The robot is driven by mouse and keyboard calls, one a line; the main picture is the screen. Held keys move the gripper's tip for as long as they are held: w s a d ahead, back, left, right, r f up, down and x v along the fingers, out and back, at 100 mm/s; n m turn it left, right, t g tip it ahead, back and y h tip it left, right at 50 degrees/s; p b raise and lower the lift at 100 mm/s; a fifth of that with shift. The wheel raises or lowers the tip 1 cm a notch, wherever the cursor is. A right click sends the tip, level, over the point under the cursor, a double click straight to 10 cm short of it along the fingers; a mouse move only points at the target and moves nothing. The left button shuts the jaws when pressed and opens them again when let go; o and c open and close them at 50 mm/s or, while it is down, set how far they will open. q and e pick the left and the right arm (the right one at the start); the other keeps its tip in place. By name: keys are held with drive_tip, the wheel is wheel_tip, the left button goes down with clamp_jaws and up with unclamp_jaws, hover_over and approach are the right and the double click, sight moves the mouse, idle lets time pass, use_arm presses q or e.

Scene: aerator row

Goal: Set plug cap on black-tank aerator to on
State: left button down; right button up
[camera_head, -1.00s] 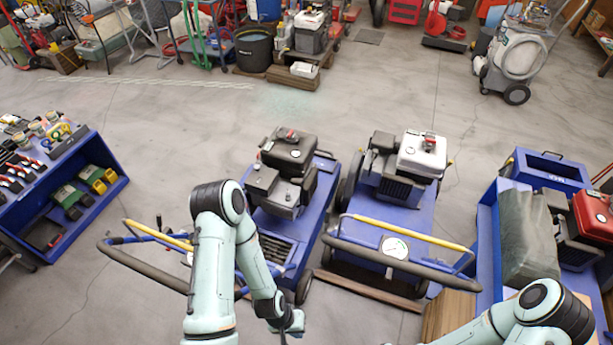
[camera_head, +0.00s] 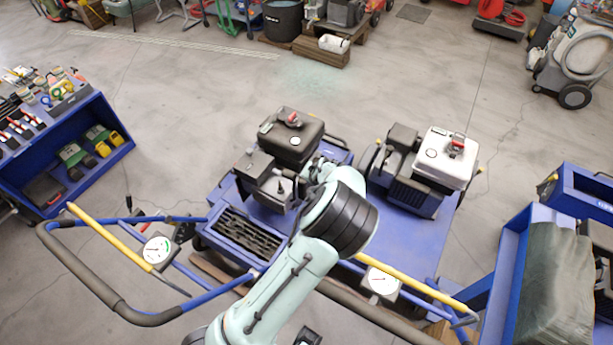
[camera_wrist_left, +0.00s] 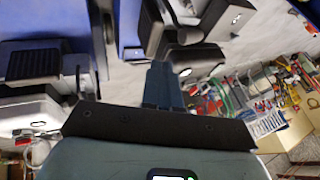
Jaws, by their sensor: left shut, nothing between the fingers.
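The black-tank aerator (camera_head: 290,140) stands mid-picture in the head view, with a black tank, a red cap on top and a dark engine on a blue deck. I cannot make out its plug cap for certain. My left arm reaches over the deck to the engine's right side, and its elbow hides part of the machine. My left gripper shows in the wrist view (camera_wrist_left: 163,85), its blue fingers shut and empty. In that view its tips are near a dark engine part (camera_wrist_left: 190,52); I cannot tell whether they touch. My right gripper is not in view.
The white-tank aerator (camera_head: 445,158) stands close on the right. Yellow-levered handlebars with gauges (camera_head: 158,250) cross the front. A blue tool shelf (camera_head: 75,150) is at left, and a blue cart with a grey-green cover (camera_head: 558,285) at right.

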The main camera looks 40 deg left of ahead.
use_arm(q)
approach(293, 181)
drive_tip(key=w+d+f, duration=0.2)
drive_tip(key=w+d, duration=0.1)
drive_tip(key=a, duration=0.1)
drive_tip(key=a+f, duration=0.1)
drive_tip(key=a, duration=0.2)
drive_tip(key=shift+a+f, duration=0.2)
drive_tip(key=shift+f, duration=0.1)
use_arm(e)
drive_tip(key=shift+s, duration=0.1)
use_arm(q)
drive_tip(key=shift+a+r+h, duration=0.1)
drive_tip(key=shift+a+h, duration=0.3)
drive_tip(key=shift+h, duration=0.4)
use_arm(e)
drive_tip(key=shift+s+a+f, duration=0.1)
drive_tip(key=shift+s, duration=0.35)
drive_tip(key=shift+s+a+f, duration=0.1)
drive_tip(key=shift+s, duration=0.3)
